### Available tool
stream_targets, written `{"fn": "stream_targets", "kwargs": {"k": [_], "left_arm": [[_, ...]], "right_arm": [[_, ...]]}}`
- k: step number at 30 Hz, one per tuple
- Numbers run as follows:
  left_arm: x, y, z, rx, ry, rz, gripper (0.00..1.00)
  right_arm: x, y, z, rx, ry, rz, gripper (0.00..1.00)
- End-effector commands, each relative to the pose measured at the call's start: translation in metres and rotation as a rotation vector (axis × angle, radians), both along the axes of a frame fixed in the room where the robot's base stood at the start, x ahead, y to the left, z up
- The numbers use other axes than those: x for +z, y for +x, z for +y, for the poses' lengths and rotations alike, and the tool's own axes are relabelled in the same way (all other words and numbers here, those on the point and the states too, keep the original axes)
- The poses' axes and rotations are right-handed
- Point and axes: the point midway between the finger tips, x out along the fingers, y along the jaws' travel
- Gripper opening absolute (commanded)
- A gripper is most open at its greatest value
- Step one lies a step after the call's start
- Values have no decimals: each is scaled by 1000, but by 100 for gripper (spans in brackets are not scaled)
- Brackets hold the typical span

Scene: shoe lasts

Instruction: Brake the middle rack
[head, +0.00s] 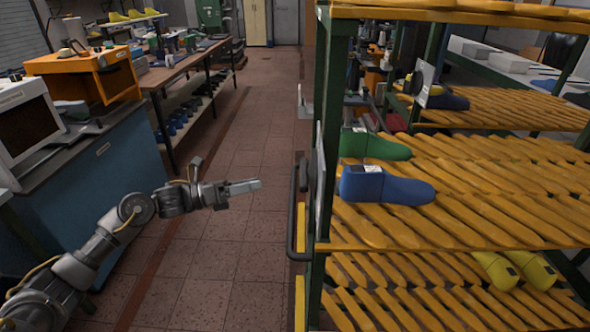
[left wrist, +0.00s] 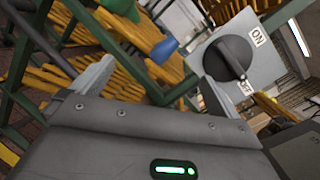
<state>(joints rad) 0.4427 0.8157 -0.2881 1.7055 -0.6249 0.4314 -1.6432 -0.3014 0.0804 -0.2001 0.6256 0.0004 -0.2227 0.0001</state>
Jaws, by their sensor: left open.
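A rack (head: 325,150) with green posts and yellow slatted shelves stands right of centre in the head view. I cannot tell for sure whether it is the middle one. A grey plate (head: 319,185) on its left side shows nearly edge-on. In the left wrist view, a grey plate (left wrist: 208,48) carries a round black knob (left wrist: 226,58), with an "ON" label above right and a partly hidden label below. The knob's raised bar slopes down to the right, toward the lower label. My left gripper (head: 245,186) is open and empty, left of the rack and apart from it. My right gripper is not in view.
A dark handle bar (head: 292,215) sticks out from the rack's left side. Blue (head: 385,186) and green (head: 372,144) shoe lasts lie on its shelf. Another rack (head: 500,103) stands behind. A blue cabinet (head: 95,190) is at left. The tiled aisle (head: 245,120) is clear.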

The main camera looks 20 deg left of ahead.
Motion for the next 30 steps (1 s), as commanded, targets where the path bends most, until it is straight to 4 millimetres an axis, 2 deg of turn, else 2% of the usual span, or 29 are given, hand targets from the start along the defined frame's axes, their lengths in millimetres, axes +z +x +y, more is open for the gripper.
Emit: {"fn": "stream_targets", "kwargs": {"k": [1,3,7,11,17,30], "left_arm": [[34,-17,-8,-72,83,-138,100],[63,-40,-17,-154,173,-296,100],[89,-68,-26,-246,268,-473,100],[94,-76,-29,-269,292,-521,100],[97,-72,-40,-268,287,-520,100],[98,-53,-114,-265,287,-517,100]], "right_arm": [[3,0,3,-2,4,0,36],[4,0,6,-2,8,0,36],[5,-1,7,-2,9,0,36],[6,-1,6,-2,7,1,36],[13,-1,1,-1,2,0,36],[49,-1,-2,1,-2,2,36]]}}
